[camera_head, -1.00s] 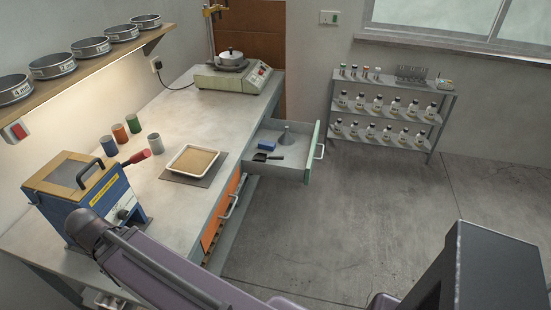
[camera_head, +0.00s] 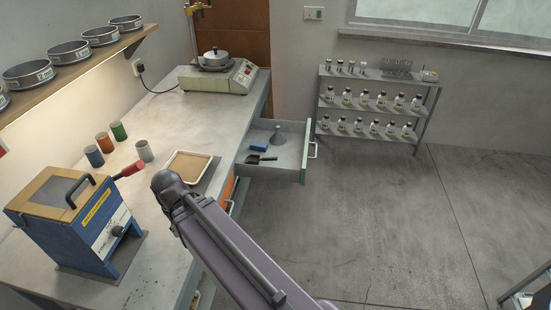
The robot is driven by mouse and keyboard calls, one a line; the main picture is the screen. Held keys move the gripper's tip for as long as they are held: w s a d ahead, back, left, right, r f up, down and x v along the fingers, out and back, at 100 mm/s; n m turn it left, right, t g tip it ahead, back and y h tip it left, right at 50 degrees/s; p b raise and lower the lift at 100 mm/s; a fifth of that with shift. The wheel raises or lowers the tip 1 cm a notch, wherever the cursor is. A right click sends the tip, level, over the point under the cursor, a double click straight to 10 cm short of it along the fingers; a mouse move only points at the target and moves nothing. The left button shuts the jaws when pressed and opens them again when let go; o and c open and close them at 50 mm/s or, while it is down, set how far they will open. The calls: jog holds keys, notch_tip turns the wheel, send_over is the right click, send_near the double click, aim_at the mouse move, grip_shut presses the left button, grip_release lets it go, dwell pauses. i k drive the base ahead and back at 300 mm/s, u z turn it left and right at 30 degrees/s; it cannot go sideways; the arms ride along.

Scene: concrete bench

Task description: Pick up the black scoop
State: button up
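The black scoop (camera_head: 256,159) lies in the open drawer (camera_head: 283,169), near the drawer's left side. It lies beside a small blue block (camera_head: 259,149) and a grey funnel (camera_head: 278,137), which are a little behind it. My arm link crosses the lower middle of the head view, below and in front of the drawer. My gripper is not visible in this view, so its state does not show.
On the bench (camera_head: 172,123) stand a tray of sand (camera_head: 211,160), several coloured cups, a blue box device (camera_head: 75,225) and a scale with a pan (camera_head: 217,77). A bottle rack (camera_head: 371,107) stands by the back wall. The floor right of the drawer is clear.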

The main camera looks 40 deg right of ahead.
aim_at(251, 158)
jog(key=z, duration=1)
jog(key=k, duration=1.45)
jog(key=u, duration=0.05)
jog(key=i, duration=1.45)
jog(key=z, duration=0.45)
